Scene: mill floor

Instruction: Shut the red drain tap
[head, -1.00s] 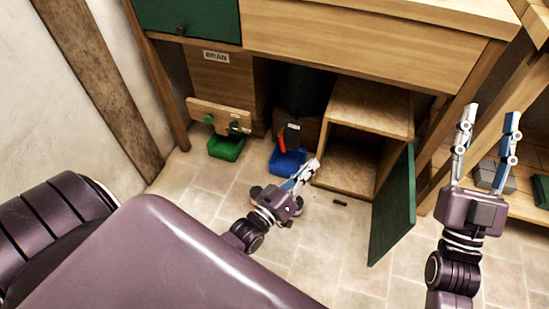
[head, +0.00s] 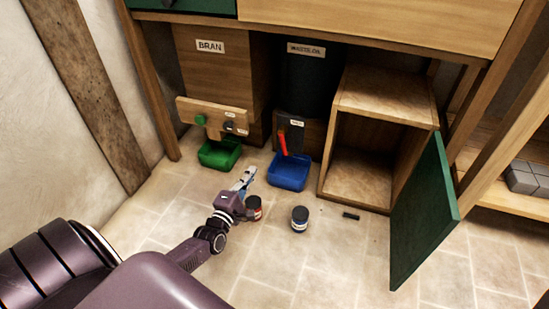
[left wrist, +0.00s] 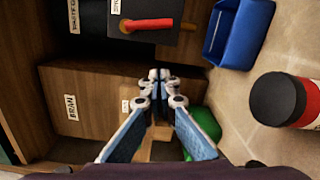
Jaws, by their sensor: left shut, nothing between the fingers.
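The red drain tap (head: 283,142) sits on a dark plate below the dark waste oil bin (head: 308,78). Its lever points down toward the blue tray (head: 289,186). In the left wrist view the red lever (left wrist: 146,24) lies near the top edge, its free end toward the blue tray (left wrist: 238,35). My left gripper (head: 248,172) is shut and empty, low in front of the bins, left of the blue tray and apart from the tap. Its fingertips (left wrist: 160,76) meet in the left wrist view. My right gripper is out of view.
A bran bin (head: 210,75) with a green knob (head: 200,120) and green tray (head: 220,155) stands left. Red-labelled (head: 256,210) and blue-labelled (head: 300,220) jars stand on the floor near my left gripper. An open green door (head: 425,215) juts out right.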

